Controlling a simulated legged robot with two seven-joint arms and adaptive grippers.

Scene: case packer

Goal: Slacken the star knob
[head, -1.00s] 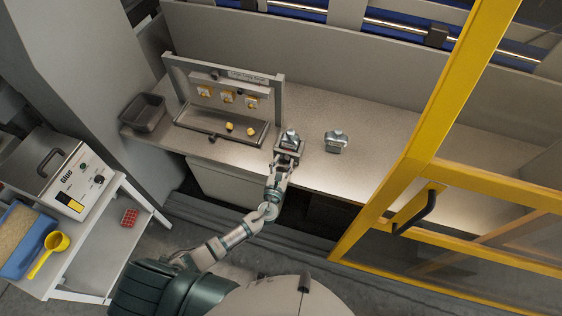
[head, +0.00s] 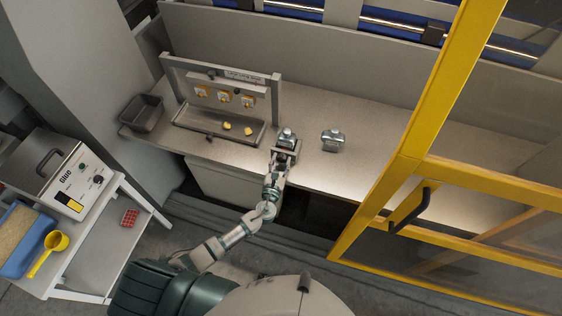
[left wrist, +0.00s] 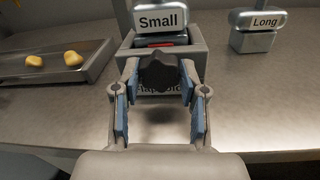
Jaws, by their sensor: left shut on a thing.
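The dark star knob (left wrist: 159,72) sits on the front of a grey holder (left wrist: 203,64) on the bench. A silver block labelled "Small" (left wrist: 165,20) stands in this holder; it also shows in the head view (head: 287,135). My left gripper (left wrist: 160,78) has one fingertip on each side of the knob and is shut on it. In the head view my left gripper (head: 282,157) is at the bench's front edge, and the knob is too small to make out there. The label under the knob is partly hidden. My right gripper is not in view.
A silver block labelled "Long" (head: 333,140) stands to the right. A shallow tray (head: 190,125) with yellow pieces lies left, under a grey frame (head: 279,95). A yellow-framed door (head: 405,165) bounds the right side. A trolley (head: 100,262) stands at left.

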